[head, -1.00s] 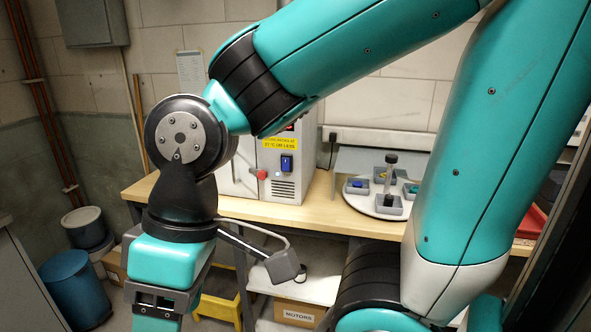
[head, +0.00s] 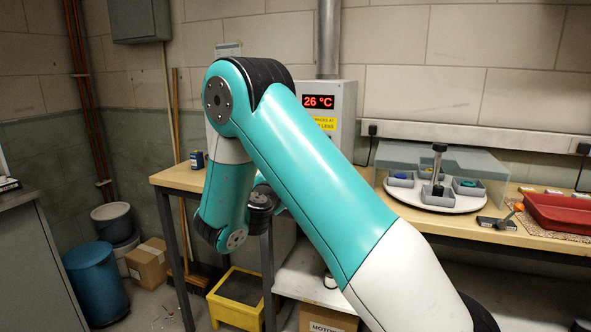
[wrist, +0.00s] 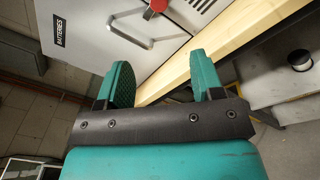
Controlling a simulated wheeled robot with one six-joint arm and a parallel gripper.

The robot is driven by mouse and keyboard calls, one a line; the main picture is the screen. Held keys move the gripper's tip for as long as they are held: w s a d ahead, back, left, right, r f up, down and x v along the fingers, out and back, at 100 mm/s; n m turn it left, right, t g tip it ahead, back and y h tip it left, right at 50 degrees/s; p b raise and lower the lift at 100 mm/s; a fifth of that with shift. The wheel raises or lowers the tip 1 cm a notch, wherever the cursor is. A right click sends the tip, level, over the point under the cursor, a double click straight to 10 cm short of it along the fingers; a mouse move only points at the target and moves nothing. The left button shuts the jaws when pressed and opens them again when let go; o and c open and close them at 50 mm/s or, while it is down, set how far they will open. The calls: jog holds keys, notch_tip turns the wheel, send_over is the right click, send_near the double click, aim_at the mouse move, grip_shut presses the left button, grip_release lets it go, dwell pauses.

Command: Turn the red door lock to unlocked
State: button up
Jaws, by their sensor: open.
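The red door lock (wrist: 154,7) shows at the top edge of the wrist view, partly cut off, on the pale cabinet door (wrist: 95,25). Its turn position cannot be told. A metal door handle (wrist: 135,38) is beside it. My gripper (wrist: 158,75) is open and empty, its two green fingers apart and pointing toward the cabinet front, with the lock beyond them. In the head view the grey cabinet (head: 346,105) stands behind my arm, which hides the lock and the gripper. Its red display (head: 318,101) reads 26 °C.
A wooden bench (head: 465,228) carries the cabinet. A round white turntable (head: 455,203) with small trays and an upright post stands to the right under a clear cover. A red tray (head: 565,213) is at far right. A yellow bin (head: 236,298) is below the bench.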

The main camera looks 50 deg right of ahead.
jog(key=p+x, duration=1.1)
jog(key=x, duration=0.6)
jog(key=shift+d, duration=0.1)
jog(key=c, duration=0.9)
